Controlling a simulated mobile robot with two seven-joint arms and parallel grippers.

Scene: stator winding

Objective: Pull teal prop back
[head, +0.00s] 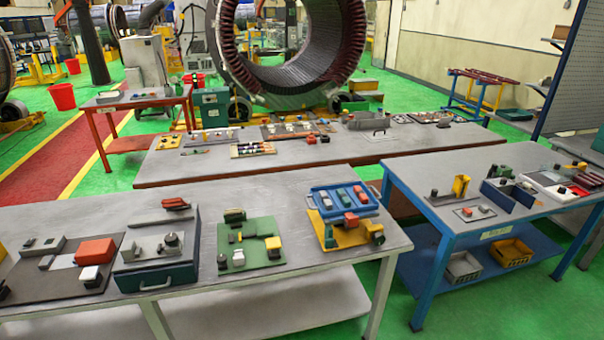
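I cannot tell for sure which thing is the teal prop. A dark teal box (156,278) with a front handle stands on the front grey table (300,210), with a grey fixture (150,247) on its top. A green board (250,245) with small dark and yellow parts lies to its right. A blue tray (341,197) with several coloured blocks sits tilted above a yellow base (335,235) at the table's right end. Neither of my grippers is in view.
A dark board with an orange block (96,251) lies at the front table's left. A blue-framed table (480,215) stands to the right, with small fixtures and baskets below. A long grey table (300,150) stands behind, then a large stator ring (232,50). Green floor shows between tables.

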